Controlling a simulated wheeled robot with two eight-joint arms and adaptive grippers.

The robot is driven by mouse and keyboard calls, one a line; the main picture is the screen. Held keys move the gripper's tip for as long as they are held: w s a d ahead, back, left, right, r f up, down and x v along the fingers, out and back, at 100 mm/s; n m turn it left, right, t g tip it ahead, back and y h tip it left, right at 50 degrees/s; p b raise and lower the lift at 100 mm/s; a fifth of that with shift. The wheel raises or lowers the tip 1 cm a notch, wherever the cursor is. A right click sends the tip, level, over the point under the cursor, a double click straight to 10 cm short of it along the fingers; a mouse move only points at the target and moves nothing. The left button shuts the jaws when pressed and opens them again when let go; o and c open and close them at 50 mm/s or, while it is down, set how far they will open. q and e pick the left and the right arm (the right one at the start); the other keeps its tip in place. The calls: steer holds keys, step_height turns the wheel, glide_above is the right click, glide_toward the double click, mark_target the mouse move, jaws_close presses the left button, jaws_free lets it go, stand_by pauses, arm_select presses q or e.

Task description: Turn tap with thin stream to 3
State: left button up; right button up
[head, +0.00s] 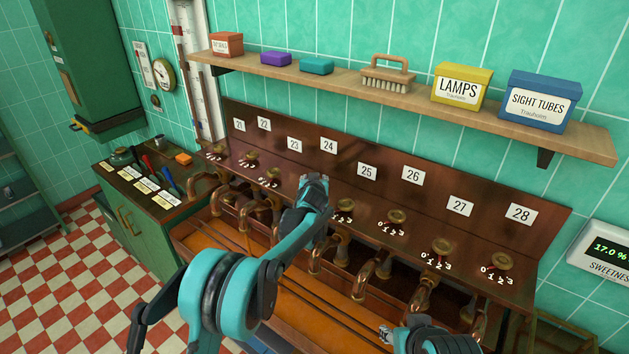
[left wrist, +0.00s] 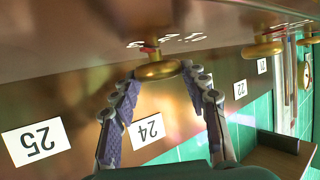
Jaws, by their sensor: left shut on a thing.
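A row of brass tap knobs sits on a brown sloping panel, with dials marked 0 to 3 and number labels 21 to 28 above. My left gripper (head: 313,183) is at tap 24, below label 24 (head: 328,146), and hides that knob in the head view. In the left wrist view its fingers (left wrist: 162,80) are shut on the round brass knob (left wrist: 158,70), whose red pointer (left wrist: 149,49) shows beside blurred dial marks. Knob 25 (head: 345,205) is right of it. Part of my right arm's end (head: 387,334) shows at the bottom edge. I cannot make out a thin stream.
Other knobs 26 (head: 396,216), 27 (head: 440,246) and 28 (head: 502,261) stand to the right. Curved copper spouts hang below over an orange-brown trough (head: 205,240). A wooden shelf (head: 340,79) with boxes and a brush overhangs the panel.

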arm_select(q)
steer(key=o, duration=1.2)
steer(key=shift+c, duration=0.2)
steer(key=v, duration=1.2)
steer(key=shift+a, duration=0.1)
